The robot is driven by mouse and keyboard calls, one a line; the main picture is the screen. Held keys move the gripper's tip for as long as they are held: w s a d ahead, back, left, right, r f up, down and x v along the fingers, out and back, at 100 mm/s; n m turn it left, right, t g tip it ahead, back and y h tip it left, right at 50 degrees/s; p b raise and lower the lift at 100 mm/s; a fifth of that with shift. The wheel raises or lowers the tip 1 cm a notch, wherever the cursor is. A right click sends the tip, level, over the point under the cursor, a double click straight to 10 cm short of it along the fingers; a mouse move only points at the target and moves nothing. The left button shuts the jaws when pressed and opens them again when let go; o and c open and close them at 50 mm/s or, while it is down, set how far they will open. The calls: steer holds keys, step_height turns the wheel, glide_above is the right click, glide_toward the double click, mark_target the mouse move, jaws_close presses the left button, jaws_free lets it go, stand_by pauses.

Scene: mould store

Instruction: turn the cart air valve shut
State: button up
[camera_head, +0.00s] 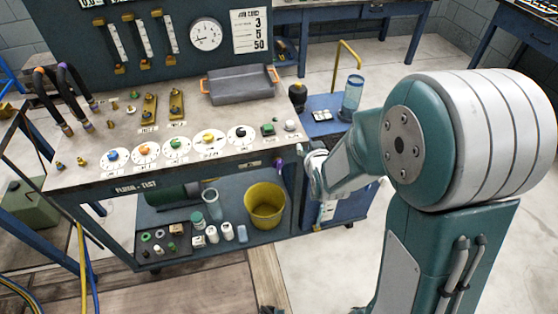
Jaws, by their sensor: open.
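The cart air valve cannot be picked out with certainty. A blue cart (352,208) stands against the right end of the test bench, partly hidden behind my arm. On its top are a black round-topped object (297,94), a clear blue cylinder (352,95) and a small white block with dark spots (321,116). My gripper (312,172) is at the end of my arm, just right of the bench's front right corner and in front of the cart. Its fingers are small and mostly hidden by the wrist; it is open, and nothing shows held in it.
The test bench (75,173) carries several coloured dials, a grey tray (240,97) with orange handles and a gauge panel (180,75). A yellow bucket (265,206) and small containers stand on its lower shelf. A bent yellow pipe (337,62) rises behind the cart. Open floor lies right.

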steer(key=a+f+t+y, duration=0.1)
steer(key=a+f+t, duration=0.15)
steer(key=f, duration=0.55)
steer(key=n+t+y, duration=0.1)
steer(key=t+y, duration=0.1)
glide_toward(280, 165)
steer(key=x, duration=1.1)
steer(key=shift+r, duration=0.1)
jaws_close()
